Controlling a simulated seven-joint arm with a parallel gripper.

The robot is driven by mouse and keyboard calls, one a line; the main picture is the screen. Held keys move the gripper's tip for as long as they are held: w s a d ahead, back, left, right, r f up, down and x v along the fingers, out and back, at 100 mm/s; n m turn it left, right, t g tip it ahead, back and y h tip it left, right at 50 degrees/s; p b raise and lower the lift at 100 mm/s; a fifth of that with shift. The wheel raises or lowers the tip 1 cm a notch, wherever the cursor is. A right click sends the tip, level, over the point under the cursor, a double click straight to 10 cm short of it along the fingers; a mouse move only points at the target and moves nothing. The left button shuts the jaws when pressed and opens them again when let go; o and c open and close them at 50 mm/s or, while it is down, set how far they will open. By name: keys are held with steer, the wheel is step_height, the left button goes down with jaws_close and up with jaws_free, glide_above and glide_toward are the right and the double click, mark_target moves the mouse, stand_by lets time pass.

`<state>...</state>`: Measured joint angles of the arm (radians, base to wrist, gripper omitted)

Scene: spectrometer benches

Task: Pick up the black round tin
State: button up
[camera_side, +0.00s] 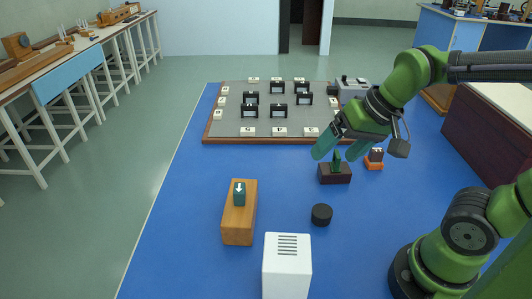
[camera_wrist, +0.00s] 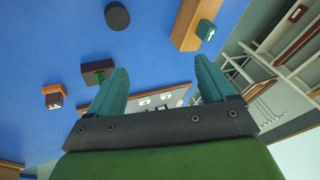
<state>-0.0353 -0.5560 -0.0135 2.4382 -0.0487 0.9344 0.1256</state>
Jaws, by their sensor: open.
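The black round tin (camera_side: 321,215) stands on the blue tabletop, right of the wooden block and behind the white box. It also shows near the top of the wrist view (camera_wrist: 117,16), beyond my fingertips. My gripper (camera_side: 337,152) is open with teal fingers. In the side view it is above and farther back than the tin, over the area near the dark block. In the wrist view its two fingers (camera_wrist: 163,78) are wide apart with nothing between them, and the tin is clear of them.
A dark block with a green piece (camera_side: 334,172) and a small orange-based item (camera_side: 375,159) sit near my gripper. A wooden block with a teal arrow piece (camera_side: 239,222) is left of the tin. A white vented box (camera_side: 287,268) is in front. A grey board (camera_side: 235,120) with several black frames lies behind.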

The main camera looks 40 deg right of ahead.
mark_target(322, 211)
steer(key=w+f+m+g, duration=0.1)
steer(key=f+m, duration=0.6)
steer(key=w+d+f+m+g+h, duration=0.1)
steer(key=f+m+g, duration=0.1)
steer(key=f+m, duration=0.5)
steer(key=w+d+f+m+g+h, duration=0.1)
steer(key=f+m+g, duration=0.1)
steer(key=f+m, duration=0.5)
steer(key=shift+d+f+m, duration=0.1)
steer(key=shift+f+m, duration=0.2)
steer(key=shift+m, duration=0.4)
steer(key=c, duration=1.1)
